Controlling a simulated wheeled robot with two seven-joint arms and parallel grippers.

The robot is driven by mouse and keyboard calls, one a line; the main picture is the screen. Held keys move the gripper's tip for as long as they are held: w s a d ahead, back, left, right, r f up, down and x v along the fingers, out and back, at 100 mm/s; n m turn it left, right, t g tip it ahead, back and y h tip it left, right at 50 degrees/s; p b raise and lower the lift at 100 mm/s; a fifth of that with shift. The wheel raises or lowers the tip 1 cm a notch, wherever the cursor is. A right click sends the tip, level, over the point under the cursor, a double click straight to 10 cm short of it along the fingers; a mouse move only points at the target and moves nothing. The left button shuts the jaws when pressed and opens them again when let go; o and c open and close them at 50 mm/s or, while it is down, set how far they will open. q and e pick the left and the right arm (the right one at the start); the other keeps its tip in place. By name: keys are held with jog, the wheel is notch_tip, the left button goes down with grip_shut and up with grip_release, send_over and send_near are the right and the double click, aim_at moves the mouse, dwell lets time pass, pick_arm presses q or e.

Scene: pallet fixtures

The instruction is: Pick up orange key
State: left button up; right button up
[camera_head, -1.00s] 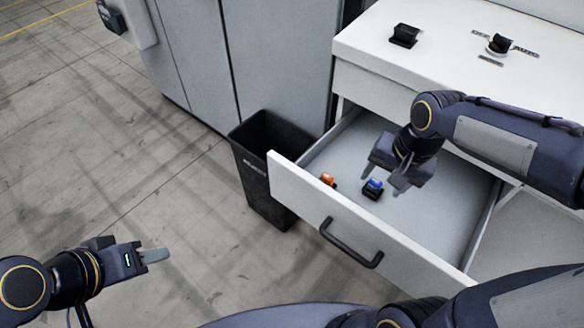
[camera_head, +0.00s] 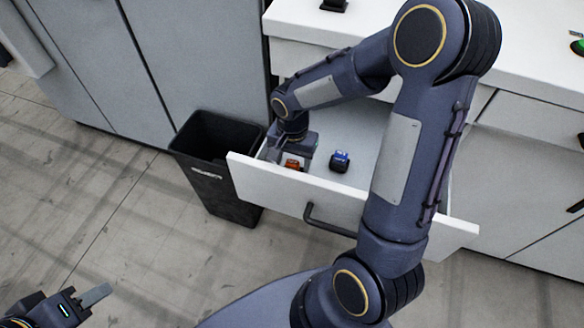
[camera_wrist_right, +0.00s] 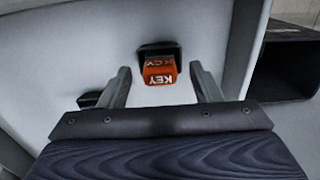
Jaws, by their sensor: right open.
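The orange key (camera_head: 292,164) lies in the open drawer (camera_head: 352,125), near its left front corner. In the right wrist view the orange key (camera_wrist_right: 159,72) has white KEY lettering and a black part behind it. My right gripper (camera_head: 290,160) reaches down into the drawer over it. In the right wrist view my right gripper (camera_wrist_right: 162,80) is open, with one finger on each side of the orange key and gaps between. My left gripper (camera_head: 95,296) is at the lower left, away from the drawer; only part of it shows.
A blue key-like object (camera_head: 340,161) on a black base stands to the right of the orange key. A black bin (camera_head: 222,190) stands left of the drawer. The drawer's front panel (camera_head: 265,186) with its handle is close to my right gripper. A white counter (camera_head: 300,22) is above.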

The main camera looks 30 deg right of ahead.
jog(key=shift+f, duration=0.55)
jog(key=c, duration=1.1)
jog(key=shift+o, duration=0.2)
jog(key=shift+r, duration=0.1)
